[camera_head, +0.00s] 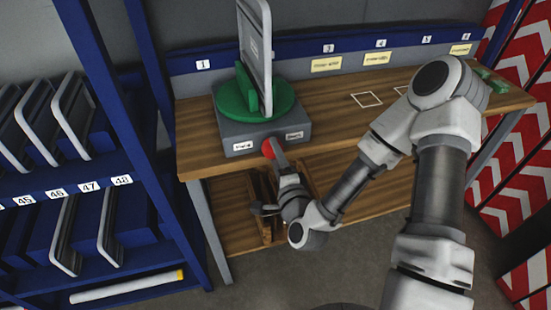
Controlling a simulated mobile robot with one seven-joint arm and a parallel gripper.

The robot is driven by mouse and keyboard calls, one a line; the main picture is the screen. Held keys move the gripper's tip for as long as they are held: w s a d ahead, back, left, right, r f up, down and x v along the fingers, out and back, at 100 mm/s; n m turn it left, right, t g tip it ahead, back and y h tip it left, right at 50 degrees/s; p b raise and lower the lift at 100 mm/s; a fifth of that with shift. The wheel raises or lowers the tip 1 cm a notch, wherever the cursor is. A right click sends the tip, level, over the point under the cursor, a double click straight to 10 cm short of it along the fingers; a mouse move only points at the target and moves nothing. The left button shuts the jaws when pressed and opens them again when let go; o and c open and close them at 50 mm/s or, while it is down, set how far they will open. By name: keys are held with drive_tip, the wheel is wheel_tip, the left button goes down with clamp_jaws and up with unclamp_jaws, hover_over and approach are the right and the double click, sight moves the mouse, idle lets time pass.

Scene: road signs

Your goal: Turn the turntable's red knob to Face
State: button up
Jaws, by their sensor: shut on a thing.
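The turntable has a grey box base (232,134) and a green round platter (283,103) on top. It stands at the left end of the wooden bench. A grey-rimmed sign panel (256,45) stands upright on the platter, seen nearly edge-on, held by a green bracket (245,88). The red knob (268,148) is on the front of the base, between two small white labels (243,146) whose text is too small to read. My gripper (274,147) is at the knob from the front right and shut on it. Its fingers partly hide the knob.
The wooden bench (330,105) has a white square outline (366,99) to the right and a blue numbered back rail (350,46). A blue rack (60,190) with grey-rimmed panels stands close on the left. Red-and-white chevron boards (520,60) stand at right.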

drive_tip(key=shift+r+n+b, duration=0.1)
drive_tip(key=shift+n+b, duration=1.35)
drive_tip(key=shift+n, duration=7.45)
drive_tip(key=o, duration=1.4)
drive_tip(key=shift+s, duration=0.2)
